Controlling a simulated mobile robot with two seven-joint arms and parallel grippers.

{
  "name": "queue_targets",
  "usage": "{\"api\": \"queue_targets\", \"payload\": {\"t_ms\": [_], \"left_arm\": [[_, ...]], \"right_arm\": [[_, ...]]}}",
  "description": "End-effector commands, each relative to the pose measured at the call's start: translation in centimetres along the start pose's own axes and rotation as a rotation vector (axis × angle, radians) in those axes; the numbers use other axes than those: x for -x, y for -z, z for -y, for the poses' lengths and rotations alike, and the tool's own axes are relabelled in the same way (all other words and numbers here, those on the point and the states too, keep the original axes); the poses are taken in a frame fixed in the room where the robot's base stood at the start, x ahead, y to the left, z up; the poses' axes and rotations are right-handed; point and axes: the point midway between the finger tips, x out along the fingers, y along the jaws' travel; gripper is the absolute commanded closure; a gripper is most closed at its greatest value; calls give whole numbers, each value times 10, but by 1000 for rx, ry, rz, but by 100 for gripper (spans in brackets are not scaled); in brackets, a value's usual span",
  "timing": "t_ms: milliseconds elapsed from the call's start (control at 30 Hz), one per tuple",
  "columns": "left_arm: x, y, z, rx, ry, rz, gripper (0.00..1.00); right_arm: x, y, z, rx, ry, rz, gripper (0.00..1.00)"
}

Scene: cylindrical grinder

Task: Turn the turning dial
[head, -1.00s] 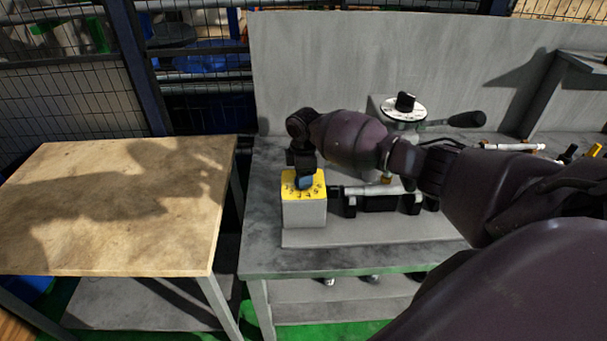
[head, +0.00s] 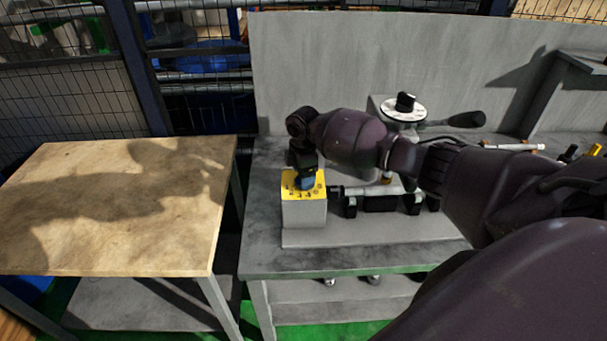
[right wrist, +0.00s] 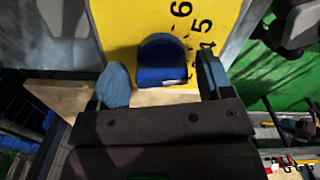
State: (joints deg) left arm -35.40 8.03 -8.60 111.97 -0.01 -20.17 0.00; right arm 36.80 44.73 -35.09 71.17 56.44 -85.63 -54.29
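The turning dial (right wrist: 162,58) is a blue knob on a yellow face (right wrist: 165,18) printed with black numbers, two of them a 5 and a 6. In the head view this face tops a grey box (head: 304,212) on the workbench, and my gripper mostly hides the dial. My right gripper (head: 306,180) points down over the yellow face. In the right wrist view its two blue fingertips (right wrist: 161,78) stand apart, one on either side of the dial, with gaps showing. My left gripper is not in view.
A larger white dial with a black knob (head: 404,106) and a black-handled lever (head: 467,120) are behind my right arm. A cylindrical machine part (head: 380,201) lies right of the box. A bare wooden table (head: 110,205) stands at the left.

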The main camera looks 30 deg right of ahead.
Motion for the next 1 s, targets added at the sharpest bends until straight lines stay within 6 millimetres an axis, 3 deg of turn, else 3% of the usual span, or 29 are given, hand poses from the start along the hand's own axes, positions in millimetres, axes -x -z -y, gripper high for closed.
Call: {"api": "queue_targets", "payload": {"t_ms": [267,433,1000], "left_arm": [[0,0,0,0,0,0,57],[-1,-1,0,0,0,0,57],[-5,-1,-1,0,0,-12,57]], "right_arm": [[-2,0,1,0,3,2,23],[8,-1,1,-1,3,2,23],[98,0,0,-1,0,1,23]]}}
